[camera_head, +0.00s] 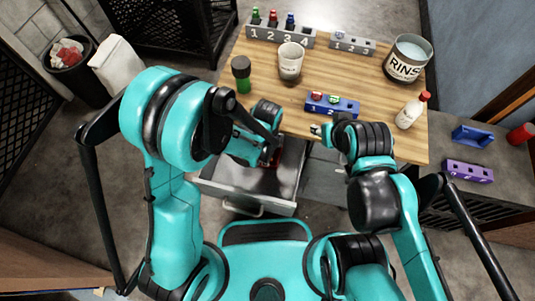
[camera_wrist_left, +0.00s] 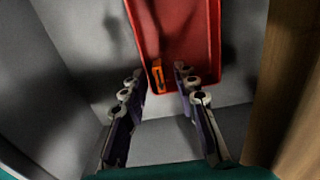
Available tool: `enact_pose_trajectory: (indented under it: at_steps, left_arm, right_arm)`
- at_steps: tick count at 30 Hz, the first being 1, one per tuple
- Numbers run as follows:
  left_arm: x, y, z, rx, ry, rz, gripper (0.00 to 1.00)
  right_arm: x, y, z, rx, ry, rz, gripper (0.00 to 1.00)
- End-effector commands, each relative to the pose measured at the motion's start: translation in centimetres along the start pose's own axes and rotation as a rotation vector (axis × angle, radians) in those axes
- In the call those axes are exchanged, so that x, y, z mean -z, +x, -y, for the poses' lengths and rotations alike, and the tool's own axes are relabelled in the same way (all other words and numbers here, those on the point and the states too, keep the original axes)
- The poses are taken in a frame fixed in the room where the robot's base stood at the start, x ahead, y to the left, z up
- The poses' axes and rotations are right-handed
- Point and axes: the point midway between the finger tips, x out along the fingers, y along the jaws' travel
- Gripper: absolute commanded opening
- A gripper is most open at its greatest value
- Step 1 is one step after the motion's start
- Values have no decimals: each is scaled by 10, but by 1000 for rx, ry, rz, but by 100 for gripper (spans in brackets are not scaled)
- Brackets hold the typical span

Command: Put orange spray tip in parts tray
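A small orange piece, likely the orange spray tip (camera_wrist_left: 158,76), lies at the near end of a red tray (camera_wrist_left: 184,20) inside a grey drawer (camera_wrist_left: 75,30). My left gripper (camera_wrist_left: 160,92) is open above it in the left wrist view, fingers apart, with the orange piece between and beyond the fingertips. In the head view my left gripper (camera_head: 268,158) reaches down into the open drawer (camera_head: 235,183) and mostly hides the red tray. My right gripper (camera_head: 318,130) is by the table's front edge; its fingers are too small to judge. Which container is the parts tray is unclear.
The wooden table (camera_head: 245,65) holds a blue numbered block (camera_head: 346,107), a white cup (camera_head: 290,62), a green bottle (camera_head: 241,72), a rinse pot (camera_head: 407,60) and a red-capped bottle (camera_head: 412,110). A blue tray (camera_head: 472,136) and purple rack (camera_head: 468,171) stand on the right bench.

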Motion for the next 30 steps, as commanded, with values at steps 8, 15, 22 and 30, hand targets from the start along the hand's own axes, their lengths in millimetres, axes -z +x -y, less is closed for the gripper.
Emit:
enact_pose_trajectory:
  at_steps: [8,15,22,30]
  left_arm:
    - [0,-41,0,0,0,0,29]
    - [0,-94,0,0,0,0,29]
    - [0,-120,0,0,0,0,29]
    - [-4,-127,0,9,-28,-2,29]
  right_arm:
    - [12,-17,0,0,0,0,40]
    - [25,-34,0,0,0,0,40]
    - [30,-41,0,0,0,0,40]
    - [30,-41,0,0,0,0,40]
